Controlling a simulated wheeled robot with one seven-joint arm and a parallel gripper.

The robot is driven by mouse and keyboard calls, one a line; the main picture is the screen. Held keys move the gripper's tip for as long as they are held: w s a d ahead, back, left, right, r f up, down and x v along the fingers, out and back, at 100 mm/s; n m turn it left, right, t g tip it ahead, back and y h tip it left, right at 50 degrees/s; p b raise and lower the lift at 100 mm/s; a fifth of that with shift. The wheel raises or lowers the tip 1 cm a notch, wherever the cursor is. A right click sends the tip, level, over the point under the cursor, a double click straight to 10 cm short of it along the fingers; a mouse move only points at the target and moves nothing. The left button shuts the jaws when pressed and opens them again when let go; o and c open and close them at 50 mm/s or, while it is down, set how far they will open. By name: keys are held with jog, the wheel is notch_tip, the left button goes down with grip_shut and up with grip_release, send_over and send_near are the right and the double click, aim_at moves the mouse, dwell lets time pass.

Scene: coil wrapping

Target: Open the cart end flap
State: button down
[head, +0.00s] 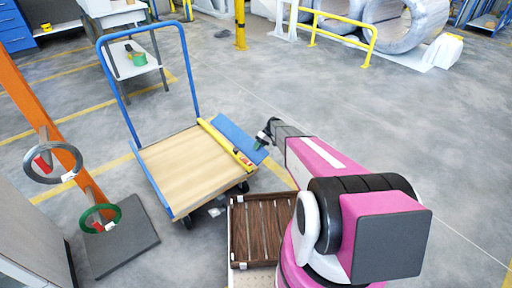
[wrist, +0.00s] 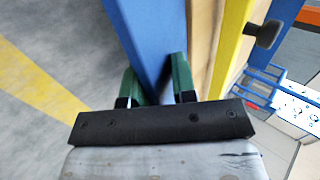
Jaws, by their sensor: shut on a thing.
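The cart has a wooden deck (head: 185,163) and a tall blue push handle (head: 140,30). Its end flap is a blue panel (head: 232,132) along the right side of the deck, just outside a yellow bar (head: 222,142). The flap appears to lean outward from the bar; its exact angle is hard to tell. A dark knob (wrist: 268,33) sticks out from the yellow bar there.
A brown slatted crate (head: 258,232) stands close in front of the cart. An orange post with rings (head: 52,163) stands at left on a dark base plate (head: 122,237). A small table (head: 133,62) is behind the handle. The floor to the right is open.

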jog(key=f, duration=0.3)
jog(key=shift+w+d+f, duration=0.1)
jog(key=shift+d+f, duration=0.05)
jog(key=shift+d, duration=0.05)
jog(key=shift+a, duration=0.15)
dwell(0.4)
jog(key=c, duration=1.2)
grip_release()
jog(key=shift+s, duration=0.2)
jog(key=shift+a, duration=0.1)
jog(key=v, duration=1.1)
jog(key=shift+w, duration=0.1)
